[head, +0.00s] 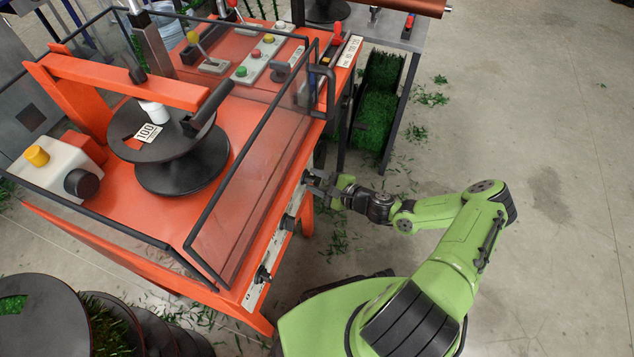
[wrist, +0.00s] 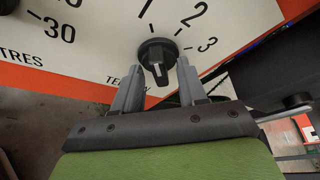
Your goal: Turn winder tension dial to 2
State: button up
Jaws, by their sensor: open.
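The tension dial (wrist: 156,52) is a black knob with a raised grip bar, on a white panel in the wrist view. The numbers 1, 2 and 3 curve around its top and right. A pale mark shows on the lower end of the bar; I cannot tell which number the dial is set to. My gripper (wrist: 158,74) is open, with one finger on each side of the knob's lower part. I cannot tell if either finger touches it. In the head view my gripper (head: 318,181) is at the side panel of the orange winder (head: 237,107), hiding the dial.
Two more dark controls (head: 288,222) (head: 263,273) sit along the same panel. A clear guard (head: 255,190) with a dark frame rises above it. A reel marked 100 (head: 182,165) stands on the winder. Concrete floor at right is open, with green scraps near the machine.

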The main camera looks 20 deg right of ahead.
grip_shut()
jog(key=shift+r+p, duration=0.15)
jog(key=shift+p, duration=0.3)
jog(key=shift+r+m+g+p, duration=0.1)
jog(key=shift+m+g+p, duration=0.6)
jog(key=shift+m+p, duration=0.5)
jog(key=m+g+y+p, duration=0.1)
jog(key=m+g, duration=0.1)
jog(key=m, duration=0.1)
jog(key=shift+w+m+y, duration=0.1)
jog(key=shift+m+y, duration=0.2)
jog(key=shift+y, duration=0.1)
grip_release()
